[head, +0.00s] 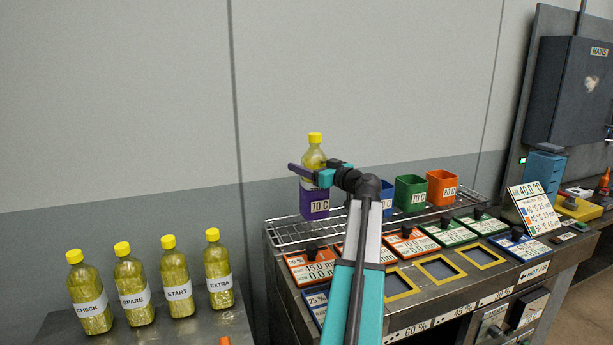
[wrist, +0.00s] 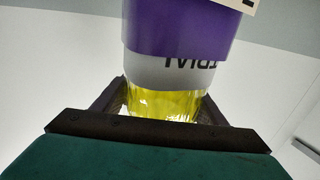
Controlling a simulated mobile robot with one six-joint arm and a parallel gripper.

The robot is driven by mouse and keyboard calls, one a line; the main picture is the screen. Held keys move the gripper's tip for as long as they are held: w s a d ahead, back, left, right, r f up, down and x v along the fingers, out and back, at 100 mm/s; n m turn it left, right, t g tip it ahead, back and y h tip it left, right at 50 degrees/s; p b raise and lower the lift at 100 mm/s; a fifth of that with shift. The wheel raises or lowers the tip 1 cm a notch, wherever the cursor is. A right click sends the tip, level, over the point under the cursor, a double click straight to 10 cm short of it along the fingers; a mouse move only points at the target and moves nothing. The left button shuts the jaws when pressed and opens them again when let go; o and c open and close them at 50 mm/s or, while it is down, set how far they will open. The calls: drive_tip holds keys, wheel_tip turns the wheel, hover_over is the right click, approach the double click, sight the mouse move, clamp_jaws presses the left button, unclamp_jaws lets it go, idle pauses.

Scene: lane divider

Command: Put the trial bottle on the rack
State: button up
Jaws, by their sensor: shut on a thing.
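The trial bottle (head: 314,158) is upright, with a yellow cap and yellow liquid. My gripper (head: 312,177) is shut on it from the side, at the left end of the wire rack (head: 290,237). Its lower part is hidden by a purple cup (head: 314,204) labelled 70 C and appears to be inside it. In the wrist view, the bottle (wrist: 162,103) shows an upside-down, partly covered TRIAL label between the dark fingers, with the purple cup (wrist: 180,30) over its base end. I cannot tell whether the cup's bottom touches the rack.
Green (head: 410,193) and orange (head: 441,187) cups stand on the rack at right; a blue one is mostly hidden behind my arm. Several labelled cards (head: 408,243) line the bench front. Bottles CHECK, SPARE, START (head: 178,283) and EXTRA stand on the left table. A wall is behind.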

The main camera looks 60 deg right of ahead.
wheel_tip(320, 180, down, 3)
drive_tip(key=shift+f+p, duration=0.1)
drive_tip(key=shift+p, duration=0.5)
drive_tip(key=shift+f, duration=0.1)
drive_tip(key=o, duration=2.1)
drive_tip(key=b+v, duration=0.3)
drive_tip(key=v, duration=0.9)
drive_tip(key=shift+s+b, duration=0.1)
drive_tip(key=shift+b, duration=0.3)
